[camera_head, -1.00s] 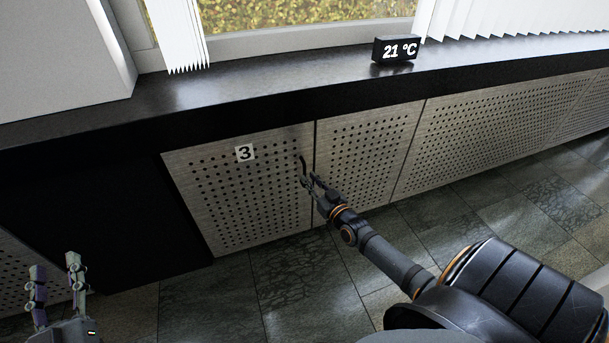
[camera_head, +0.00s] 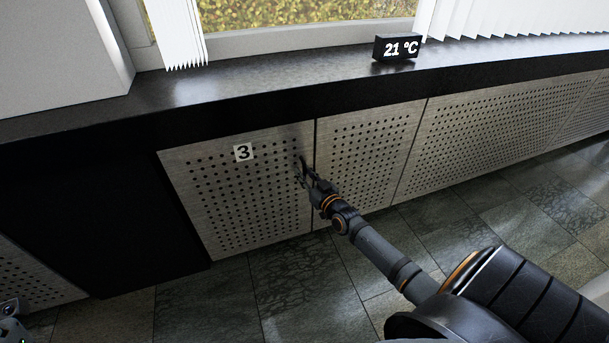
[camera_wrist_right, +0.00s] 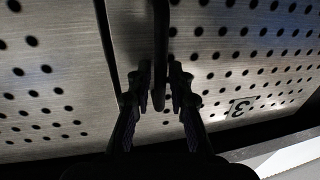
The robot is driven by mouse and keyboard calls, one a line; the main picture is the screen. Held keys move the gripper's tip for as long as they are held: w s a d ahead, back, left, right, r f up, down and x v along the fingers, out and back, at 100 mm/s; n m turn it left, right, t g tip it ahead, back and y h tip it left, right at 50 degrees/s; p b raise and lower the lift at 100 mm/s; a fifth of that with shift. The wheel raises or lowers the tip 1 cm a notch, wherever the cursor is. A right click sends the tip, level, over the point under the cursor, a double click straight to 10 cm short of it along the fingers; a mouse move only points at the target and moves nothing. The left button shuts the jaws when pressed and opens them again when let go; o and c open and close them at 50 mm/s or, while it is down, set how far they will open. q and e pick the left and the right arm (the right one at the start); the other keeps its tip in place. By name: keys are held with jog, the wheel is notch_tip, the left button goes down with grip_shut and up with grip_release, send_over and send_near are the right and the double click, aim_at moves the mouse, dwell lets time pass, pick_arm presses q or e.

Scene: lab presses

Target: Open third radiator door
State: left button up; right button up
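The third radiator door (camera_head: 235,200) is a perforated metal panel with a white "3" label (camera_head: 243,153). It looks closed, level with the panel to its right. Its dark handle (camera_wrist_right: 161,45) is a bar near the door's right edge in the head view. My right gripper (camera_head: 305,172) is at this handle. In the right wrist view, the fingers of my right gripper (camera_wrist_right: 161,88) stand on both sides of the bar, with gaps visible, so it looks open around it. Only a bit of my left gripper (camera_head: 10,310) shows at the lower left corner; its fingers are mostly out of frame.
A dark windowsill (camera_head: 250,85) runs above the doors and carries a 21 °C display (camera_head: 396,47). More perforated panels (camera_head: 365,150) continue to the right. A dark area (camera_head: 90,215) lies left of the door. The tiled floor (camera_head: 290,290) in front is clear.

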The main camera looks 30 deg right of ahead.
jog(key=shift+c, duration=0.5)
grip_shut()
